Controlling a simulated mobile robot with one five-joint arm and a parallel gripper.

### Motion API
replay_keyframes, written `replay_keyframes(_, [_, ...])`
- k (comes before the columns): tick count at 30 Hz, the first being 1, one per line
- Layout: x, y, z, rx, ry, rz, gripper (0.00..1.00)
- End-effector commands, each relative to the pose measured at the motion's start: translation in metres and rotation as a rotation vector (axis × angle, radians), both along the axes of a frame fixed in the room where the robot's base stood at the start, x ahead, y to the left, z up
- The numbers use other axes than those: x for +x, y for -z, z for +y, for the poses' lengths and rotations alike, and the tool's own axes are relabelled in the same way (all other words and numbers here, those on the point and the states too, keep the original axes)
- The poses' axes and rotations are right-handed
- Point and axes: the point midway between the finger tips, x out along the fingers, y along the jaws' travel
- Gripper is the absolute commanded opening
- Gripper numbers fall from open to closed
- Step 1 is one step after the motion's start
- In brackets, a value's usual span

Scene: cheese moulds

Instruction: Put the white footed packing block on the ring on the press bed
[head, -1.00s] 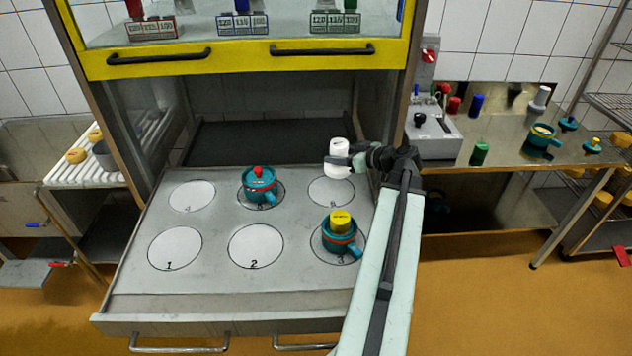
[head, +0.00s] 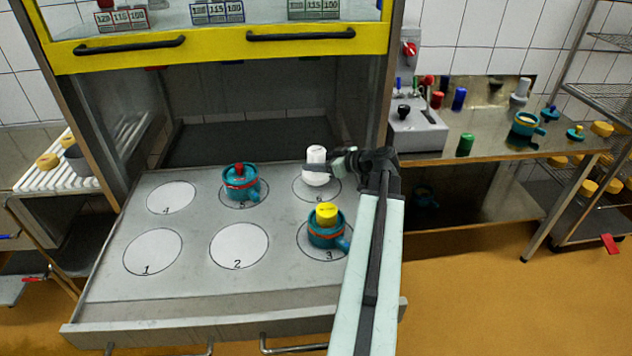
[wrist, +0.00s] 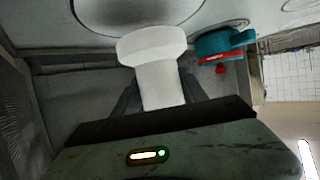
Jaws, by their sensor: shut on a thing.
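The white footed packing block (head: 316,154) is in my gripper (head: 322,168), over the white circle marked 6 (head: 331,187) at the back right of the press bed (head: 190,293). In the wrist view the block (wrist: 153,46) shows its wide foot and narrower stem, with the jaws (wrist: 160,103) shut around the stem. A dark-outlined ring (wrist: 140,12) lies beyond the foot in that view. I cannot tell whether the foot touches the bed.
A teal mould with a red knob (head: 240,184) stands on circle 5, left of the block. A teal mould with a yellow top (head: 327,232) stands on circle 3, in front. Circles 1 (head: 152,252), 2 (head: 239,246) and 4 (head: 171,197) are empty.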

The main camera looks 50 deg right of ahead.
Motion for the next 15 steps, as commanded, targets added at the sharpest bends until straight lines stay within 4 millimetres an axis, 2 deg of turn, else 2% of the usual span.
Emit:
replay_keyframes(2, [0.0,0.001,0.0,0.0,0.0,-0.001,0.0])
replay_keyframes(9, [0.0,0.038,0.0,0.001,-0.001,-0.001,0.0])
replay_keyframes(15, [0.001,0.034,0.001,0.001,-0.001,-0.001,0.0])
